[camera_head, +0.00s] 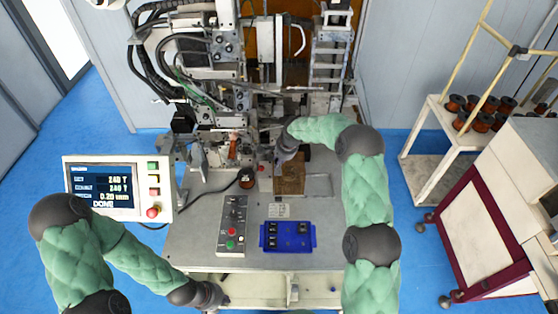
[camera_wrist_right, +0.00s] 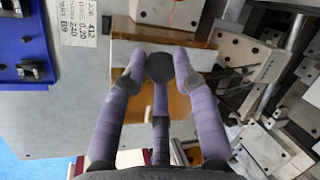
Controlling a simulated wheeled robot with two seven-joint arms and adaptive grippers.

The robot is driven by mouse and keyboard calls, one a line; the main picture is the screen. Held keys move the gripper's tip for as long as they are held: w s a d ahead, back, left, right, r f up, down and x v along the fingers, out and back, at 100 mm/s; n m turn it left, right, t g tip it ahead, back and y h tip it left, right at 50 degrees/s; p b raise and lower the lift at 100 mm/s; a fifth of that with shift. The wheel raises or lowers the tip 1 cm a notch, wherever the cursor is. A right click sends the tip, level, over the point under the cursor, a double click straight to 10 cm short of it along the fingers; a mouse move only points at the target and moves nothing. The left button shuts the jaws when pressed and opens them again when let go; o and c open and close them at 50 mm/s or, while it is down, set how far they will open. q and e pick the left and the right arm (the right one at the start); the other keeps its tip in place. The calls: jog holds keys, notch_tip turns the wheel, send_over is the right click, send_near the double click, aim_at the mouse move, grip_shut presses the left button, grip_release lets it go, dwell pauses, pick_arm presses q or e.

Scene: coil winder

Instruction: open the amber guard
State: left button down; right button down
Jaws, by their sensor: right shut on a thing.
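The amber guard (camera_head: 291,178) is a brownish see-through panel at the front of the coil winder, above the grey table. In the right wrist view its amber surface (camera_wrist_right: 180,104) lies behind my fingers. My right gripper (camera_head: 284,152) is at the guard's upper left. In the right wrist view my three purple fingers (camera_wrist_right: 160,72) are closed around a dark round knob (camera_wrist_right: 159,66) by the guard. How far the guard is open I cannot tell. My left gripper (camera_head: 217,297) is low at the table's front edge, away from the guard; its fingers are not clear.
A blue tray (camera_head: 288,247) and a grey button box (camera_head: 232,230) sit on the table (camera_head: 200,232). A display panel reading DONE (camera_head: 117,188) stands at the left. A shelf with several copper spools (camera_head: 481,122) stands at the right.

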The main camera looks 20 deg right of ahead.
jog(key=b, duration=0.5)
send_near(301, 166)
jog(key=x, duration=0.5)
jog(key=shift+w, duration=0.15)
jog(key=shift+p, duration=0.3)
jog(key=c, duration=1)
grip_release()
jog(key=shift+o, duration=0.2)
jog(key=shift+r, duration=0.1)
jog(key=v, duration=1.2)
jog(key=shift+d+f, duration=0.1)
jog(key=shift+f, duration=0.15)
